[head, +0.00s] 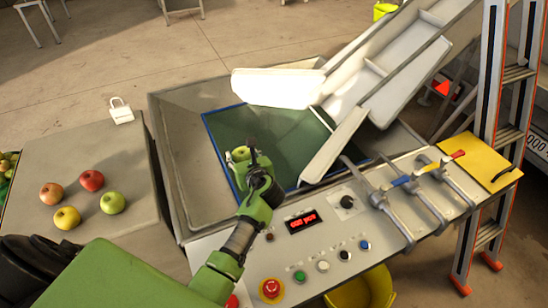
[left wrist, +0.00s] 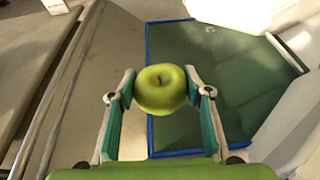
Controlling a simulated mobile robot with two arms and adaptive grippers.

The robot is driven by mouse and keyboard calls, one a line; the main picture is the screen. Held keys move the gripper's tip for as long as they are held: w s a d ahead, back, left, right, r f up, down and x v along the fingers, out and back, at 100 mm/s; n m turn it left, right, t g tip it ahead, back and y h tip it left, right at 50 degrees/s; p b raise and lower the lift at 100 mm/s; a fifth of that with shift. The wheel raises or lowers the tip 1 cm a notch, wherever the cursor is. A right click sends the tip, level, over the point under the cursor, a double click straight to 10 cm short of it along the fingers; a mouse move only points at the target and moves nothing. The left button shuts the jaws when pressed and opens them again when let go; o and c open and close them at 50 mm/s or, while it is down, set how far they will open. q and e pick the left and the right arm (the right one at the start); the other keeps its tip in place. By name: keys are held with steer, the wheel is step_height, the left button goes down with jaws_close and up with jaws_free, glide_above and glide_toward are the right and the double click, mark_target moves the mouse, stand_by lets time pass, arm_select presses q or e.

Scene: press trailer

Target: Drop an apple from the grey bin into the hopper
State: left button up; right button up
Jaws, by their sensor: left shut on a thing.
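My left gripper (head: 251,166) is shut on a green apple (head: 240,154), which it holds over the hopper. In the left wrist view the apple (left wrist: 160,89) sits between the two fingertips of the left gripper (left wrist: 160,86). The hopper (head: 180,150) is a wide grey metal trough with a blue-edged green area (head: 285,130) inside; this area also shows below the apple in the left wrist view (left wrist: 210,60). Several fruits (head: 92,180), red, orange, yellow and green, lie on a grey surface (head: 130,165) at the left. My right gripper is not in view.
A white chute (head: 390,60) slopes up from the hopper's right. A control panel (head: 320,240) with buttons and clamp levers (head: 410,195) runs along its front. An orange ladder (head: 500,130) stands at the right. A white padlock-shaped object (head: 121,112) sits at the left. More fruit shows at the left edge.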

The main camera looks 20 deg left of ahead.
arm_select(q)
steer(key=o, duration=1.3)
steer(key=shift+r, duration=0.1)
steer(key=v, duration=1.2)
